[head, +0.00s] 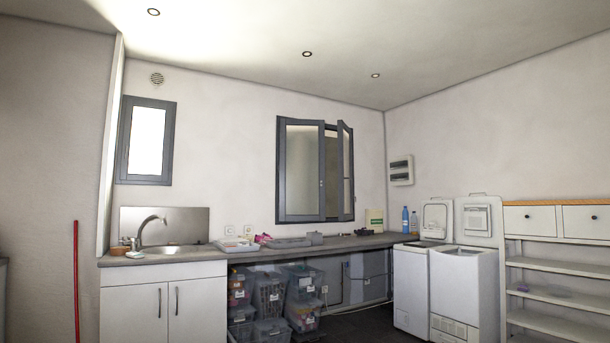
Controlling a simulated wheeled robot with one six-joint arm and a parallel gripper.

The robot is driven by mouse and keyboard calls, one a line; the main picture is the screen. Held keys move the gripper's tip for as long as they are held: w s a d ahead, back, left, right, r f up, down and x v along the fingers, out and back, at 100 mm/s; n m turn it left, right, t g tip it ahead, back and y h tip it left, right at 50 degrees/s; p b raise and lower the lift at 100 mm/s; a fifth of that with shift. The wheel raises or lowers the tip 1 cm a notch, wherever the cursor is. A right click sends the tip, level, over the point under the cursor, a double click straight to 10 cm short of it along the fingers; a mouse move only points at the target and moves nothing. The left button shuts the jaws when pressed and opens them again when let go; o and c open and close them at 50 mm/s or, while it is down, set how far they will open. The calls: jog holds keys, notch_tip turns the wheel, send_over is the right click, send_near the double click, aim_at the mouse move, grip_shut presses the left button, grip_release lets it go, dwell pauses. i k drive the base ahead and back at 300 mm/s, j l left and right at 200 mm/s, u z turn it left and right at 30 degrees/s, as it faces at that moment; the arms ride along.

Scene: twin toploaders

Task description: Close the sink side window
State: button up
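A small grey-framed window (145,141) with a bright pane is in the wall above and beside the sink, in the head view. It looks shut, but a small gap or tilt cannot be ruled out. Farther right, a larger grey window (282,170) has two leaves. Its left leaf (322,170), the one nearer the sink, appears swung partly inward. Its right leaf (347,175) is swung into the room at a sharper angle. A gap shows between the leaves. The sink's tap (151,223) stands at the left end of the counter. My gripper is not in view.
A long counter (210,250) runs below both windows, with a tray (237,245) and small items on it. Storage crates (268,290) fill part of the space below. Two white toploaders (464,290) and a shelf unit (558,268) stand right. A red pole (76,285) is left.

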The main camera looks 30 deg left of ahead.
aim_at(301, 169)
jog(key=i+l+z, duration=0.15)
jog(key=l, duration=0.2)
jog(key=i+l+z, duration=0.1)
jog(key=i+l, duration=0.45)
jog(key=i, duration=0.15)
jog(key=i+l+z, duration=0.1)
jog(key=i+l, duration=0.15)
jog(key=i, duration=0.15)
jog(key=i+l+z, duration=0.1)
jog(key=i, duration=0.3)
jog(key=i+l, duration=0.25)
jog(key=i, duration=0.15)
jog(key=i+u, duration=0.25)
jog(key=i, duration=0.7)
jog(key=i+l+u, duration=0.1)
jog(key=i+u, duration=0.2)
jog(key=i, duration=0.65)
jog(key=i+u, duration=0.4)
jog(key=i, duration=0.15)
jog(key=i+u, duration=0.45)
jog(key=i+l+u, duration=0.4)
jog(key=i, duration=0.2)
jog(key=i+j+u, duration=0.2)
jog(key=i+u, duration=0.55)
jog(key=i, duration=0.15)
jog(key=i+u, duration=0.4)
jog(key=i, duration=0.1)
